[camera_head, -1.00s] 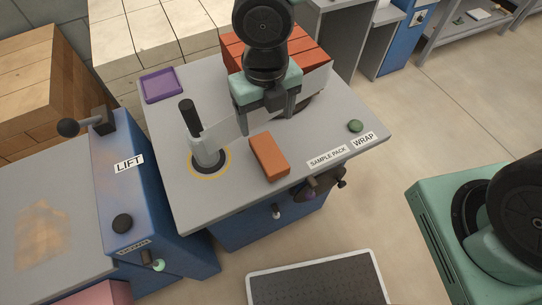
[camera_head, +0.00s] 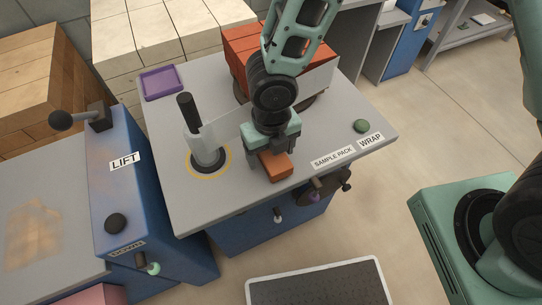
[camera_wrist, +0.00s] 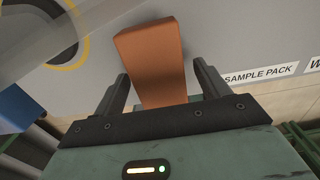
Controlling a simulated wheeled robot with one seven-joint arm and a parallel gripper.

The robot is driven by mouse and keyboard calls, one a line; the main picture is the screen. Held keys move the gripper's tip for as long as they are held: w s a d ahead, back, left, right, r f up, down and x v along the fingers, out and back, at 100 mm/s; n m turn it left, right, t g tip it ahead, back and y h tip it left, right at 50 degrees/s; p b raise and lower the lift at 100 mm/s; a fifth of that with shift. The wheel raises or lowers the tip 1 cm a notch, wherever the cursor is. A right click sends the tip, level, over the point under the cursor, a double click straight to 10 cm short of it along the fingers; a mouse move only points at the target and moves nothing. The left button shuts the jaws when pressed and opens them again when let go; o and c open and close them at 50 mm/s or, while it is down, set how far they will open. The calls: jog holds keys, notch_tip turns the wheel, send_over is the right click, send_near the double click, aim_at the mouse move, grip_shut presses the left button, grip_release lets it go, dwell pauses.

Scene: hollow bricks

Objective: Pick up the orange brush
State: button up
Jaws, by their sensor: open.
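No brush shows; the orange thing is a plain rectangular block (camera_head: 279,169) on the grey table top (camera_head: 220,209), near its front edge. In the wrist view the orange block (camera_wrist: 152,52) lies between and ahead of my gripper's fingers, with a gap on each side. My gripper (camera_head: 268,165) is open and empty, over the block. In the head view the gripper hides the block's far part. I cannot tell how far the fingertips are above the table.
A grey post with a dark handle (camera_head: 188,111) stands in a yellow ring left of the block, with a translucent sheet running from it. Red bricks (camera_head: 238,47) and a purple tray (camera_head: 161,83) are behind. A green button (camera_head: 361,126) and labels are at right.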

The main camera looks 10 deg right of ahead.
jog(key=c, duration=1.2)
notch_tip(320, 180, up, 10)
jog(key=p, duration=0.2)
jog(key=shift+p, duration=0.4)
